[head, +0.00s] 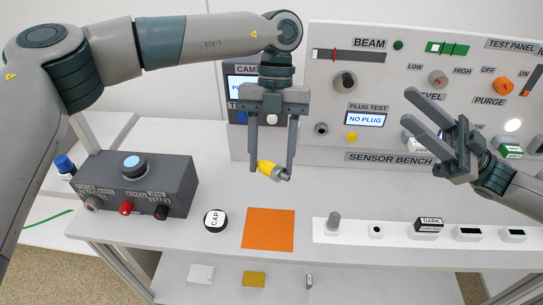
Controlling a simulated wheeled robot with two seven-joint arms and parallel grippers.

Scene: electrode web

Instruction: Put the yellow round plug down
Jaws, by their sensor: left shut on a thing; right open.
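The yellow round plug (267,169) has a yellow body and a grey metal tip pointing right and down. My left gripper (271,170) is shut on it and holds it tilted above the white bench, behind the orange mat (269,230). The plug looks clear of the bench, though its exact height is hard to tell. My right gripper (424,124) is open and empty at the right, in front of the test panel, with its fingers pointing left.
A dark control box (175,176) with a blue button stands at the left. A round CAP piece (215,220) lies left of the mat. A white strip (350,233) with several small parts lies to the right. The upright panel (398,75) closes off the back; its screen reads NO PLUG.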

